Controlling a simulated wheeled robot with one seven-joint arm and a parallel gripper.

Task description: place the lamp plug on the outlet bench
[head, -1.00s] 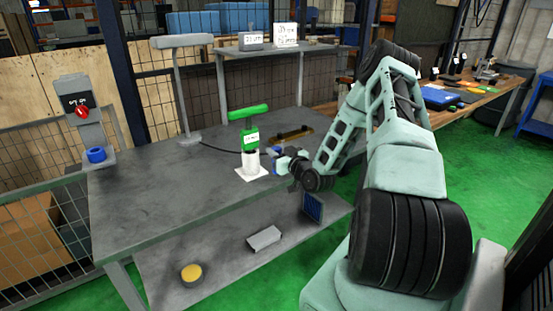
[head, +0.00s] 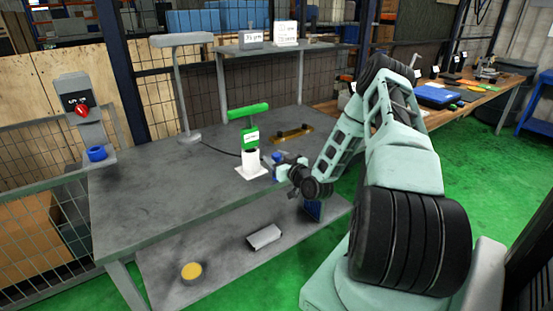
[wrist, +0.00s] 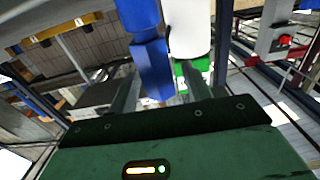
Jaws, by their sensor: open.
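A blue blocky piece (wrist: 153,65) stands between the fingers of my gripper (wrist: 160,92) in the wrist view. In the head view it is a small blue patch (head: 277,158) at the gripper's tip. I cannot tell for certain that it is the lamp plug. My gripper (head: 281,171) is open at the right edge of the grey bench (head: 150,190), just right of a white cylinder (head: 250,158) with a green top. The desk lamp (head: 181,80) stands at the back of the bench. Its dark cord (head: 218,149) runs toward the cylinder, where its end is hidden.
The cylinder's white base (head: 252,173) is close beside my gripper. A yellowish bracket (head: 293,133) lies behind. A switch post with a red knob (head: 82,110) and a blue ring (head: 96,153) stand left. The lower shelf holds a yellow disc (head: 191,271) and grey box (head: 264,237). The bench's front left is clear.

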